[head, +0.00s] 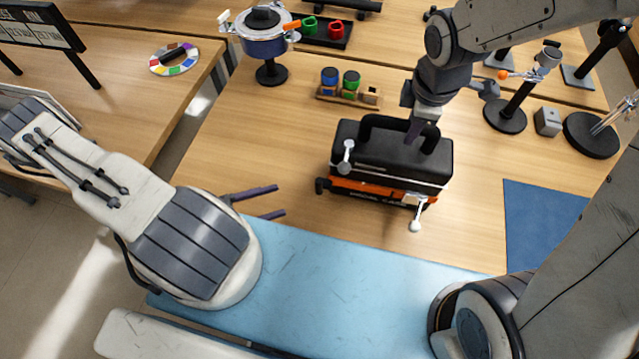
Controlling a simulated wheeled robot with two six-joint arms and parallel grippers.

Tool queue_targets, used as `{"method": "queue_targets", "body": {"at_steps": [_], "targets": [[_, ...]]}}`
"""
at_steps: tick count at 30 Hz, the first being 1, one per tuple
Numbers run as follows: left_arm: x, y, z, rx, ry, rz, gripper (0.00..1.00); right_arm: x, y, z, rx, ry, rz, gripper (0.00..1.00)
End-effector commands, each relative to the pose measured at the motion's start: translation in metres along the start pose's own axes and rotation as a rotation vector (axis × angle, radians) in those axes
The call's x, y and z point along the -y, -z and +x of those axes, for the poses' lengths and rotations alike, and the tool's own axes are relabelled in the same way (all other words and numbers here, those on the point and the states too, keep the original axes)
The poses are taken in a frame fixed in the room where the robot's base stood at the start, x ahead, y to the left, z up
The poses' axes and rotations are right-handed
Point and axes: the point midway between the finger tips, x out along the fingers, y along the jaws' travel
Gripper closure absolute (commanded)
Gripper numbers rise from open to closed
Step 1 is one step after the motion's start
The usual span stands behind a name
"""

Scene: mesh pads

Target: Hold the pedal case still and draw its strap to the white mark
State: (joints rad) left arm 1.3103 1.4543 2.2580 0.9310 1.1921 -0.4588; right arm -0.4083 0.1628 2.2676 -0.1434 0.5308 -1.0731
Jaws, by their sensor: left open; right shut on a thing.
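The pedal case (390,168) is a black box with an orange lower band bearing lettering. It stands on the wooden table. A black handle (372,124) arches over its top. My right gripper (415,130) comes down from above and is shut on the handle; its fingertips partly hide it. Two pale levers or latches show on the case's front, one at the upper left (346,158) and one at the lower right (415,214). A black end sticks out at the case's left. I cannot clearly pick out the strap or white mark. My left gripper (279,201) is open and empty, left of the case.
A light blue mat (330,268) lies along the front edge, and a dark blue mat (540,218) at the right. Behind the case stand a rack with coloured cylinders (348,92) and a blue pot (265,40) on a stand. Black stands (505,114) fill the right back.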

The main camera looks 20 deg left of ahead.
Motion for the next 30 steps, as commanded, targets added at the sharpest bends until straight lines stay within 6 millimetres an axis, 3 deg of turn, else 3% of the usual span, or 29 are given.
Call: {"method": "queue_targets", "body": {"at_steps": [5, 21, 30], "targets": [[-0.001, 0.003, 0.007, 0.016, -0.035, -0.013, 0.34, 0.005, -0.001, 0.004, 0.005, 0.015, 0.000, 1.00], [-0.002, 0.002, 0.084, 0.014, -0.025, -0.014, 0.34, 0.005, -0.001, 0.004, 0.005, 0.015, 0.000, 1.00], [-0.004, 0.002, 0.112, 0.012, -0.029, -0.013, 0.34, 0.005, -0.001, 0.004, 0.004, 0.015, 0.000, 1.00]]}}
